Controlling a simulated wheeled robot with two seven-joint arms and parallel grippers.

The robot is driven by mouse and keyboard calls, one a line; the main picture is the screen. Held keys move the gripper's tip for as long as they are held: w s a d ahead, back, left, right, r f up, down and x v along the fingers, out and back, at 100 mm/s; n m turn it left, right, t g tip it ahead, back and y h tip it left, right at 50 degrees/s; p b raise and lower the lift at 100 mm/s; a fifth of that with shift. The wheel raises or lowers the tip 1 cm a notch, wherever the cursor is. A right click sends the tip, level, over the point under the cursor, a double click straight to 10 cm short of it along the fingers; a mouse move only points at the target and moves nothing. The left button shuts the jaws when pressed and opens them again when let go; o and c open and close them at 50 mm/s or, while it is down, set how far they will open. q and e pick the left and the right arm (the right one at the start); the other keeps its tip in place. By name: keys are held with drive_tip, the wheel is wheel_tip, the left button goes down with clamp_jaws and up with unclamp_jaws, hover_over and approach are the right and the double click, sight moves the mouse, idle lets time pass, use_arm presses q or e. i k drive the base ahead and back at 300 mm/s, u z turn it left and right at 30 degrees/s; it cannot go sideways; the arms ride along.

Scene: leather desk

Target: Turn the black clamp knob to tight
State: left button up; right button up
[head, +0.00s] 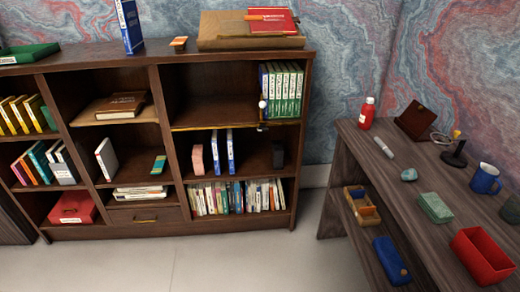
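No black clamp knob can be made out for certain. A small dark fitting (262,127) sits at the front edge of the bookcase's upper right shelf, below a small white round piece (262,104). It is too small to tell whether it is the clamp knob or how it is turned. A black stand (454,155) with a round base and a yellowish top is on the desk at the right; no knob is clear on it. Neither of my grippers is in view.
A dark wooden bookcase (163,150) holds books and boxes. The desk (400,165) at right carries a red bottle (366,114), a blue mug (485,179), a green box (435,207) and a red bin (482,256). The pale floor (250,262) in front is clear.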

sight(262, 128)
drive_tip(key=u, duration=0.6)
drive_tip(key=i, duration=0.85)
drive_tip(key=u, duration=0.4)
